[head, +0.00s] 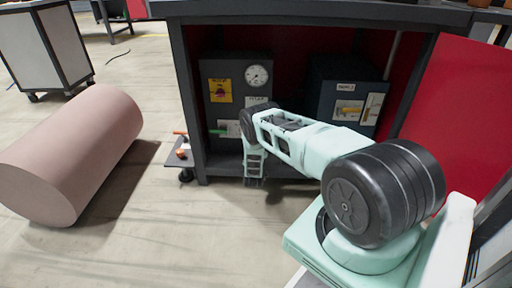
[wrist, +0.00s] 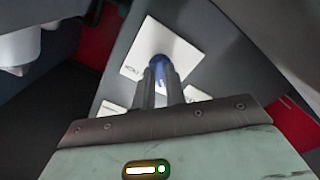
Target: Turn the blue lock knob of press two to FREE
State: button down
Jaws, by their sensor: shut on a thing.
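The blue lock knob (wrist: 160,64) stands on a white label plate (wrist: 146,60) on a dark grey panel in the wrist view. My gripper (wrist: 160,78) is shut on the knob, with a finger on each side of it. The plate carries small lettering that is too tilted and small to read, so the knob's setting cannot be told. In the head view my arm hides the knob and my gripper's fingertips. A dark grey press box (head: 210,70) with a gauge stands in the left of the cabinet, partly behind my arm.
The gauge (head: 257,76) and a red knob on a yellow plate (head: 221,90) are on the left box. A second dark box (head: 330,75) stands at right in the red-lined cabinet. The open red door (head: 460,95) is at far right. A large pinkish roll (head: 75,150) lies on the floor at left.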

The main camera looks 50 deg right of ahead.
jog(key=shift+s+f, duration=0.15)
jog(key=c, duration=1.4)
grip_release()
jog(key=shift+c, duration=0.2)
jog(key=p+v, duration=0.7)
jog(key=v, duration=1)
jog(key=shift+a, duration=0.2)
